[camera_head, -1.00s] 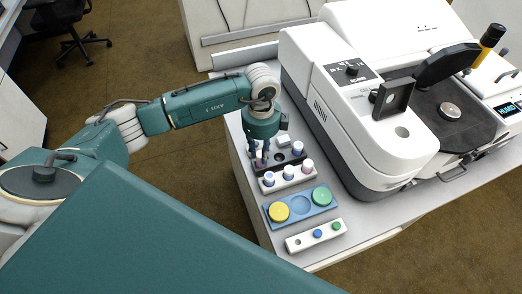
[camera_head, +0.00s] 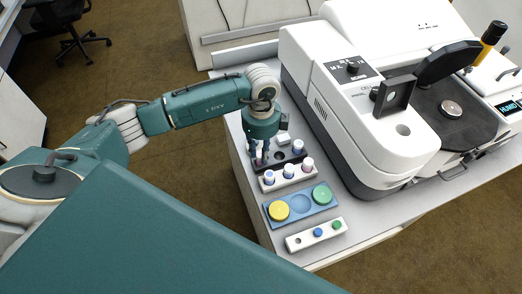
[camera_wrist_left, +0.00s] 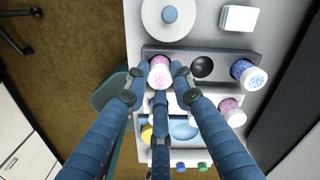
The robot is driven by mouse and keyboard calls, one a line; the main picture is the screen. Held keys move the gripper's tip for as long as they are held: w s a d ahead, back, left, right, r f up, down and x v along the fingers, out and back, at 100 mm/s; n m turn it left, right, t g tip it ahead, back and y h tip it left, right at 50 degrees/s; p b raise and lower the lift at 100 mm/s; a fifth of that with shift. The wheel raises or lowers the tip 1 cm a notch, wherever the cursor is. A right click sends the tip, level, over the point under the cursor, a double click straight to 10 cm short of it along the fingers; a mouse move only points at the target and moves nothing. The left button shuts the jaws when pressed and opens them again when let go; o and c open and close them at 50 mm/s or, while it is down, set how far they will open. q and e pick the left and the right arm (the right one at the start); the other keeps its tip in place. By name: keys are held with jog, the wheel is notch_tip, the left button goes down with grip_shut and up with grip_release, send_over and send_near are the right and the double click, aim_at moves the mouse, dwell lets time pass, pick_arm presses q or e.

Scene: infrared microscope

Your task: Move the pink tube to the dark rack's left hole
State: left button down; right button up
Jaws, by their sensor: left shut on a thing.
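The pink tube (camera_wrist_left: 160,76) has a white, pink-speckled cap in the left wrist view. My left gripper (camera_head: 261,157) is shut on it, fingers pointing down. The tube is at the left end of the dark rack (camera_wrist_left: 226,66), at its left hole; I cannot tell how deep it sits. The rack's middle hole (camera_wrist_left: 202,67) is empty. A blue-speckled tube (camera_wrist_left: 247,74) stands at its right end. In the head view the dark rack (camera_head: 284,158) lies behind the white rack. My right gripper is not in view.
The white rack (camera_head: 282,183) holds several tubes just in front. A blue tray (camera_head: 318,208) with yellow and green discs and a small white strip (camera_head: 302,241) lie nearer. The large white microscope (camera_head: 370,120) stands close on the right. A small white box (camera_head: 283,139) is behind the dark rack.

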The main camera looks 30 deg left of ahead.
pick_arm(q)
jog(key=shift+f, duration=0.25)
dwell(0.4)
jog(key=c, duration=1)
grip_release()
jog(key=shift+r, duration=0.1)
jog(key=shift+r+p, duration=2.5)
jog(key=shift+r, duration=1)
jog(key=shift+f, duration=0.1)
